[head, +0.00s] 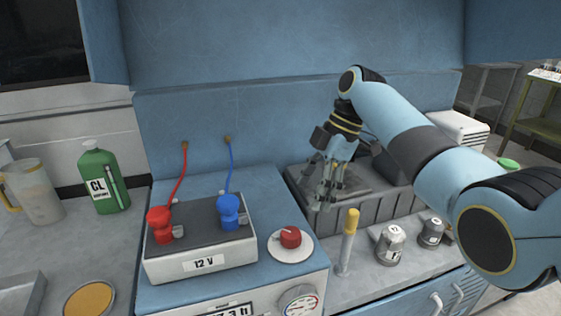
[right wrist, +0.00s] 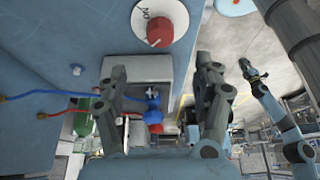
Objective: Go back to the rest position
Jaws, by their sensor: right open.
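My right gripper (head: 324,196) hangs fingers down in the head view, in front of the grey sink-like basin at the back right. In the right wrist view its two fingers (right wrist: 160,68) stand wide apart with nothing gripped between them. My right arm comes in from the right edge and bends down at its raised elbow. My left gripper does not show in the head view.
The battery box (head: 200,264) marked 12 V carries a red clamp (head: 160,222) and a blue clamp (head: 229,212). A red knob (head: 290,237), a yellow-topped stick (head: 348,240) and small weights (head: 390,245) stand nearby. A green bottle (head: 100,180) and jug (head: 34,192) stand left.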

